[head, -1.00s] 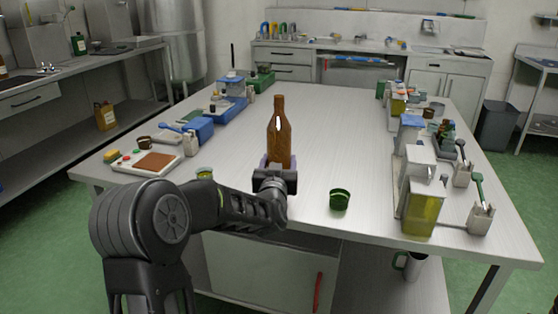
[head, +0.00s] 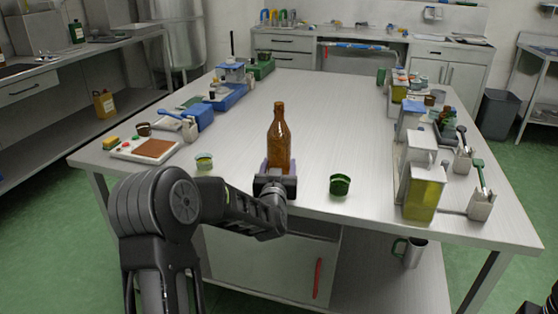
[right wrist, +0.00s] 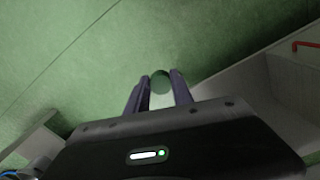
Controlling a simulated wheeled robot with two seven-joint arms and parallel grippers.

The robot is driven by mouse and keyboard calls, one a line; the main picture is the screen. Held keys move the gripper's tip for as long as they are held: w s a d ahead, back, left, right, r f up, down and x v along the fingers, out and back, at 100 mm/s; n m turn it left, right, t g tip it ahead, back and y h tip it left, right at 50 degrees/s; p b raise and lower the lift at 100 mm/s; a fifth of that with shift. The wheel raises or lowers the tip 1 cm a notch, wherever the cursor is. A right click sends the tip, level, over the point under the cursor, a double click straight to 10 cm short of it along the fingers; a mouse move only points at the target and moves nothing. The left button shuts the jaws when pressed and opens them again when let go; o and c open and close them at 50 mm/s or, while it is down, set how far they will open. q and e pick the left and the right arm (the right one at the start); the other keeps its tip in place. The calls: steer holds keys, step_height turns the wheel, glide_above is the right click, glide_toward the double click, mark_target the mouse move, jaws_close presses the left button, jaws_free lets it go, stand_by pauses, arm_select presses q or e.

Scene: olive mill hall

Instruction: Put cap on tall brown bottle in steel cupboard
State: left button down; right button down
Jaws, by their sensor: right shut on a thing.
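The tall brown bottle (head: 279,140) stands upright near the worktable's front edge, with no cap seen on its neck. My left gripper (head: 278,172) is shut on its lower part; its base is hidden, so I cannot tell whether it touches the table. My right gripper (right wrist: 158,92) is shut on a small round green thing, seemingly the cap (right wrist: 160,82), with floor behind it. A steel cupboard (head: 255,264) with a red handle (head: 318,278) is under the table; the handle also shows in the right wrist view (right wrist: 306,44).
A dark green cup (head: 340,185) stands right of the bottle and a small jar (head: 204,161) left of it. Oil tins (head: 424,193) and tool holders (head: 481,205) crowd the right side. A tray (head: 150,149) lies at the left. The table's middle is clear.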

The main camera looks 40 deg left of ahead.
arm_select(q)
steer(key=shift+r, duration=0.1)
steer(key=c, duration=0.9)
jaws_free()
steer(key=shift+f, duration=0.2)
steer(key=o, duration=0.5)
steer(key=shift+r, duration=0.2)
steer(key=v, duration=1.2)
steer(key=shift+f, duration=0.1)
